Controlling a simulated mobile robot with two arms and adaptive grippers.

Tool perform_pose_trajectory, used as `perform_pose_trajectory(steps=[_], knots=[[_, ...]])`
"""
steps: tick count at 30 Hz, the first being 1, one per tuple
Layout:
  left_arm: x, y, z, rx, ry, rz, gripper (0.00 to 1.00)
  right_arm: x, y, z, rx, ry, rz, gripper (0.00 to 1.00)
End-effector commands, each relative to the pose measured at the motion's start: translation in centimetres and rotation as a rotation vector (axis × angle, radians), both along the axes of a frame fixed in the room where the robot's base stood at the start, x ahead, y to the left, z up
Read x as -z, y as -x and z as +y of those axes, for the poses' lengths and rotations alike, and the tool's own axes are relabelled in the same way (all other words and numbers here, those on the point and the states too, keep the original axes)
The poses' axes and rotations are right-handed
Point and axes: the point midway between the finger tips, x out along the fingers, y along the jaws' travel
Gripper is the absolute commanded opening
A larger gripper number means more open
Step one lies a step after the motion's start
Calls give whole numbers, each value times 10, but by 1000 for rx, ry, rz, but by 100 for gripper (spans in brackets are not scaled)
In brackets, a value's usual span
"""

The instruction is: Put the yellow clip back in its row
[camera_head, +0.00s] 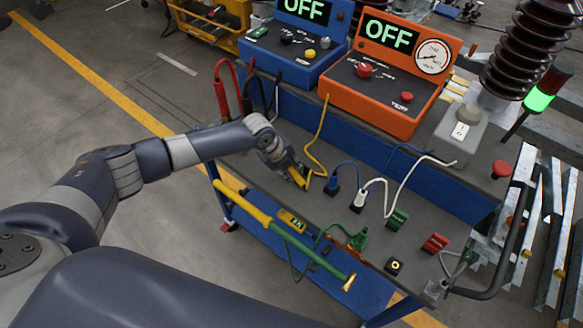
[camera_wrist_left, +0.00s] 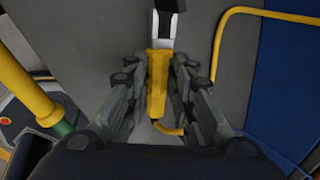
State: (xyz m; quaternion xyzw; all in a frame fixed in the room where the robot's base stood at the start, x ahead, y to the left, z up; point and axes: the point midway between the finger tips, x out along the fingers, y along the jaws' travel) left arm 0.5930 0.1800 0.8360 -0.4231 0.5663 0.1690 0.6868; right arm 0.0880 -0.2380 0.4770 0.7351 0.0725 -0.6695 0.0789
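The yellow clip (camera_head: 299,176) is at my left gripper (camera_head: 289,167), over the left part of the grey cart top. In the left wrist view the yellow clip (camera_wrist_left: 157,82) lies lengthwise between the fingers of my left gripper (camera_wrist_left: 158,75), which look shut on it. Its metal tip points away from the gripper. A yellow cable runs from it to the orange box. To its right a row shows a blue clip (camera_head: 332,185), a white clip (camera_head: 358,200), a green block (camera_head: 397,219) and a red block (camera_head: 435,243). My right gripper is not in view.
The orange box (camera_head: 375,103) and the blue box (camera_head: 290,55), both reading OFF, stand behind. A green pole with yellow ends (camera_head: 297,243) lies along the cart's front edge. A yellow meter (camera_head: 292,220) and a green clip (camera_head: 359,239) lie near it. Loose cables cross the top.

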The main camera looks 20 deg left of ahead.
Motion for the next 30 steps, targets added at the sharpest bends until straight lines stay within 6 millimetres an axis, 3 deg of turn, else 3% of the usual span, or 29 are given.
perform_pose_trajectory(steps=[6, 9, 23, 30], knots=[[4, 2, 1, 0, -4, 5, 24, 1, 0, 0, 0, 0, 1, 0], [4, 2, 1, 0, -5, 6, 1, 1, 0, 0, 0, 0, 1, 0], [3, 2, 1, 1, -5, 6, 0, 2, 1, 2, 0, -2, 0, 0], [-16, 1, 1, 1, -3, 0, 0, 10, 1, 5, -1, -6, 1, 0]])
